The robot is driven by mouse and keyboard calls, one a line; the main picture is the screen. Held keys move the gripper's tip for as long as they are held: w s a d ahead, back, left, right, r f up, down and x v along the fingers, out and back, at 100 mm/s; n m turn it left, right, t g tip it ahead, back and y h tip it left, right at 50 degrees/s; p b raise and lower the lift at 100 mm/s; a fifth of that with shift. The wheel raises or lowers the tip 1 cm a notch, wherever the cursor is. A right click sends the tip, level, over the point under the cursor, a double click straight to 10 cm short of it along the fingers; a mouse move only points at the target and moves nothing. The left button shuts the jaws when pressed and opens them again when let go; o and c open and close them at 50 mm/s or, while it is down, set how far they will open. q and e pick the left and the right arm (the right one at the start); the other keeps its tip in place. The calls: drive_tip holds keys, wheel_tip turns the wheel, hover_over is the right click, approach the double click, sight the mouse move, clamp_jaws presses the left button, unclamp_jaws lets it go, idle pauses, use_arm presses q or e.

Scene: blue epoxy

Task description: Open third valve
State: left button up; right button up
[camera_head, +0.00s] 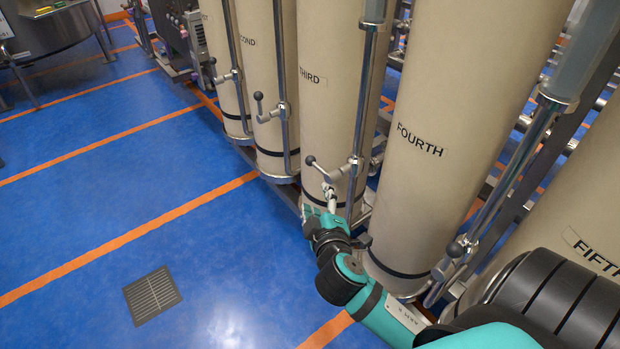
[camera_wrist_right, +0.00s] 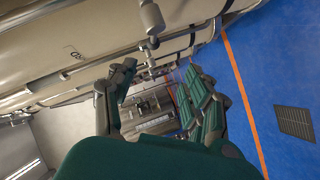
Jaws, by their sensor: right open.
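The third valve (camera_head: 330,175) sits low on a steel pipe in front of the beige column marked THIRD (camera_head: 325,120). Its lever points up and left and ends in a dark ball knob (camera_head: 311,160). My right gripper (camera_head: 330,194) is just below the lever, coming from the lower right. In the right wrist view my right gripper (camera_wrist_right: 160,74) has its fingers spread with nothing held between them. My left gripper is not in view.
The column marked FOURTH (camera_head: 430,130) and its pipe and valve (camera_head: 455,249) stand right of my forearm. Other columns stand left of the third, with a similar valve (camera_head: 259,97). The blue floor (camera_head: 90,225) at left is clear, with a drain grate (camera_head: 152,295).

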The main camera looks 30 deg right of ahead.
sight(310, 163)
drive_tip(key=x, duration=0.5)
drive_tip(key=r+b+x, duration=0.1)
drive_tip(key=x, duration=1)
drive_tip(key=shift+w+d+r+b, duration=0.15)
drive_tip(key=shift+w+d+b, duration=0.2)
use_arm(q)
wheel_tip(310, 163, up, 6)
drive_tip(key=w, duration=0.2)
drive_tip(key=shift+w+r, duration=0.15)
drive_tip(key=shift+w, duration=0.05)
use_arm(e)
drive_tip(key=shift+w+d, duration=0.15)
drive_tip(key=shift+w, duration=0.15)
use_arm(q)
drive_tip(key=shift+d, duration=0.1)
use_arm(e)
clamp_jaws()
drive_tip(key=shift+f, duration=0.25)
